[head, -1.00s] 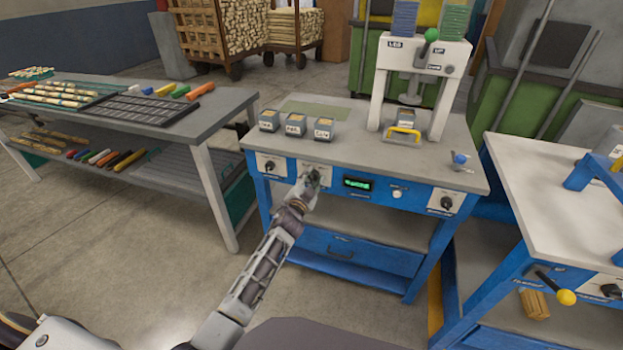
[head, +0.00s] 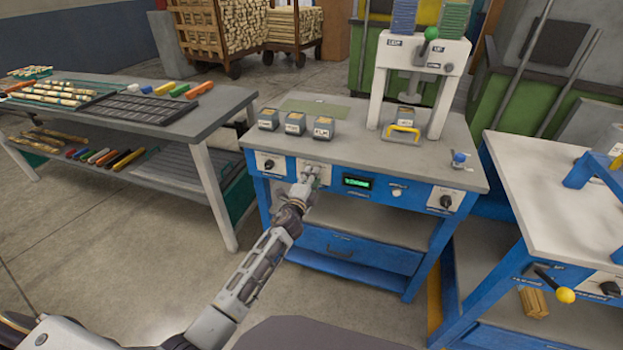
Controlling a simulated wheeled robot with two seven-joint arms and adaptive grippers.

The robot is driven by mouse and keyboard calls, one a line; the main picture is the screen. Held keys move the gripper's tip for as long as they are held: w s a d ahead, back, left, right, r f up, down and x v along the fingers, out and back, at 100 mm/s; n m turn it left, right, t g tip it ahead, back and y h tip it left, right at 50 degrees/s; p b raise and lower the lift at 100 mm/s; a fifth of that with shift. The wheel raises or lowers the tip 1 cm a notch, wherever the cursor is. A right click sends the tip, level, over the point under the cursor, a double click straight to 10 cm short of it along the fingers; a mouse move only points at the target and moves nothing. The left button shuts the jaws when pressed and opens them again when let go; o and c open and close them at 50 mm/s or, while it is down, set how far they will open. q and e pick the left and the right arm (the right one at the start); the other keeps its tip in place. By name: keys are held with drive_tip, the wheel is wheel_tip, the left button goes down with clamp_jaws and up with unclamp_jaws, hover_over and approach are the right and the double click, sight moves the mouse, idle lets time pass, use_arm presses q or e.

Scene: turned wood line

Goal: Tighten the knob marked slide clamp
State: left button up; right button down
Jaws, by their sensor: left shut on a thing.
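My left gripper (head: 311,182) reaches the front panel of the blue bench (head: 400,183). It is shut on a knob at a white plate (head: 318,167), left of the green display. The gripper hides most of this knob, and its label is too small to read. Another dark knob (head: 269,164) sits on a white plate to the left. A third dark knob (head: 446,202) is at the right end of the panel. I cannot read which one is marked slide clamp. My right gripper is not in view.
A green display (head: 358,183) is right of my gripper. A grey table (head: 215,115) stands left; another bench (head: 550,210) stands right.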

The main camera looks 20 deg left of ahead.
use_arm(q)
drive_tip(key=shift+f, duration=0.1)
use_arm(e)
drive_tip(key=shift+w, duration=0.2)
use_arm(q)
drive_tip(key=o, duration=1)
drive_tip(key=shift+o, duration=0.2)
drive_tip(key=s, duration=1.2)
drive_tip(key=shift+a, duration=0.15)
idle(0.6)
